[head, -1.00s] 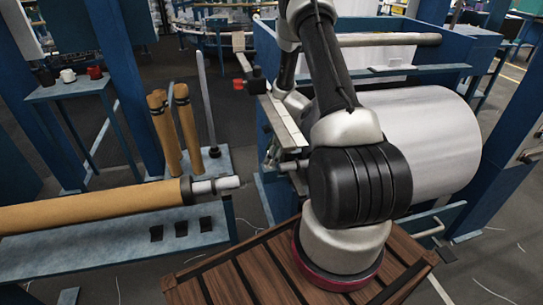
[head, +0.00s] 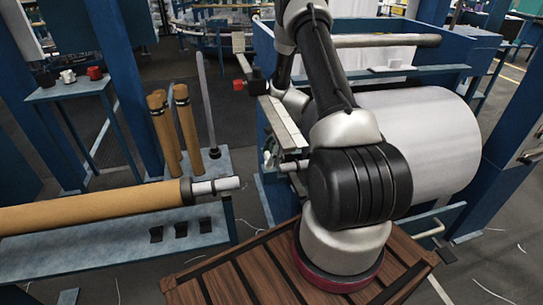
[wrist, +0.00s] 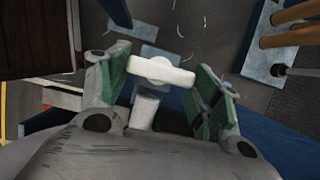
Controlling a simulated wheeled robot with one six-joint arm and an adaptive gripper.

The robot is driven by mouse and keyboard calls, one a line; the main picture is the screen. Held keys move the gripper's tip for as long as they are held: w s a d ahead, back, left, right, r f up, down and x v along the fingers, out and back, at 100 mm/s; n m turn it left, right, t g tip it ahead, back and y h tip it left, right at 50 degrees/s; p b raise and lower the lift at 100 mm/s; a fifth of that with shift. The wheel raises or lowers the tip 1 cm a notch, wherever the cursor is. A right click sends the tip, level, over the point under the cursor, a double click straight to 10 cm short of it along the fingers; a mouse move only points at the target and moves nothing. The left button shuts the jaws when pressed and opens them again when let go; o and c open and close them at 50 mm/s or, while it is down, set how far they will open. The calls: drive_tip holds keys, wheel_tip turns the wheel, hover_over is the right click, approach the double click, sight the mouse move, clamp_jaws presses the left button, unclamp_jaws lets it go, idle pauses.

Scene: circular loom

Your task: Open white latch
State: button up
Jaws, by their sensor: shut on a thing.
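The white latch (wrist: 160,72) shows in the wrist view as a short, pale crossbar on a stem. It lies between the green-padded fingers of my gripper (wrist: 165,78), which is shut on it. One finger is at the left end of the crossbar; the other is beside its right end. In the head view my gripper (head: 269,156) is small and partly hidden beside the loom frame, left of my arm, so the latch's exact angle there is unclear.
The large pale roll (head: 425,135) is right of my arm. A blue bench (head: 130,240) with a long tan roll (head: 90,207) lies to the left. Upright tan rolls (head: 185,130) stand behind it. Dark floor is open between bench and loom.

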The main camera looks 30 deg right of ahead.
drive_tip(key=o, duration=1.4)
drive_tip(key=shift+o, duration=0.2)
